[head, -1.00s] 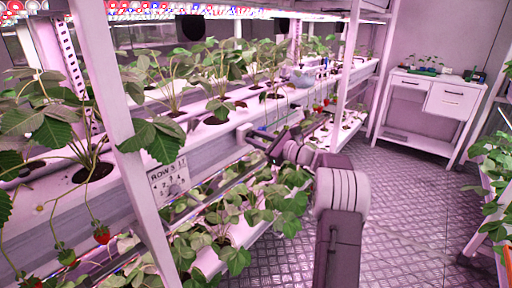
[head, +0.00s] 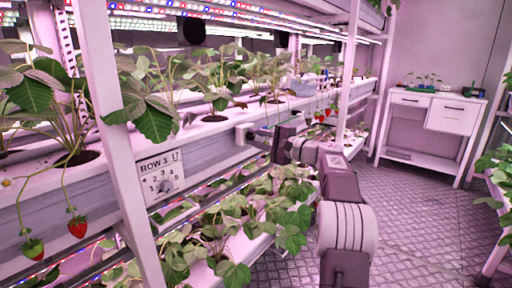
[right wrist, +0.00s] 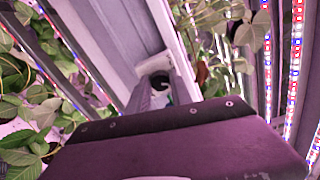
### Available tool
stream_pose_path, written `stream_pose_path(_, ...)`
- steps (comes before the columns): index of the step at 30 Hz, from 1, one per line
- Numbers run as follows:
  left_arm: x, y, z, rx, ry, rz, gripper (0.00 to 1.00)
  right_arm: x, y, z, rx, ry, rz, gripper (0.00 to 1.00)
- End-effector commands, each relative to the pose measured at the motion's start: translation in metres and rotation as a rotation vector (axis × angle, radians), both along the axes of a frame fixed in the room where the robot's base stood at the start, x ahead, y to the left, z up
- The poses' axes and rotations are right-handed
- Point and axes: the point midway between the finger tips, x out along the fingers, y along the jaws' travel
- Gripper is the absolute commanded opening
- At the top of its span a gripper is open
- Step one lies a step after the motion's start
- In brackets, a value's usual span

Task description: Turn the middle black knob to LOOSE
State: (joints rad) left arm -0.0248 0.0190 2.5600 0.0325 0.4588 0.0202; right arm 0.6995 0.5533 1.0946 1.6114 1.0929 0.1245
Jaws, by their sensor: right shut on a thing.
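My right gripper (head: 262,135) reaches to the front of the strawberry gutter (head: 220,148) on the middle shelf. In the right wrist view its fingers (right wrist: 163,97) are shut around a dark, round knob (right wrist: 159,81) on the gutter's front. The knob's lower part is hidden by the fingers, and its pointer and any LOOSE mark cannot be read. In the head view the gripper hides the knob, and part of a pale plate (head: 242,133) shows beside it. My left gripper is not in view.
Strawberry plants (head: 220,75) fill the gutters above and below. A rack post (head: 120,150) stands at the left. A white cabinet (head: 430,115) stands at the back right; the floor (head: 420,215) before it is clear.

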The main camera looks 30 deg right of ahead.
Motion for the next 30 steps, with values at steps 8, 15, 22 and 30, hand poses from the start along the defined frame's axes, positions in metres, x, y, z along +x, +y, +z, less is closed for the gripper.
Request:
stream_pose_path(8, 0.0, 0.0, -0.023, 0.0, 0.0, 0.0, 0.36, 0.0, 0.0, -0.004, -0.193, -0.078, 0.001, 0.0)
stream_pose_path(15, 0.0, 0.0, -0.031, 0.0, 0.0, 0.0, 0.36, 0.0, 0.0, -0.004, -0.298, -0.121, 0.001, 0.0)
stream_pose_path(22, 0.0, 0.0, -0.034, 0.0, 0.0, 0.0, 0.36, 0.0, 0.0, -0.003, -0.345, -0.141, 0.001, 0.0)
stream_pose_path(30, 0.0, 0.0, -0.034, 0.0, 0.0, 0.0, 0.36, 0.0, 0.0, -0.002, -0.356, -0.146, 0.002, 0.0)
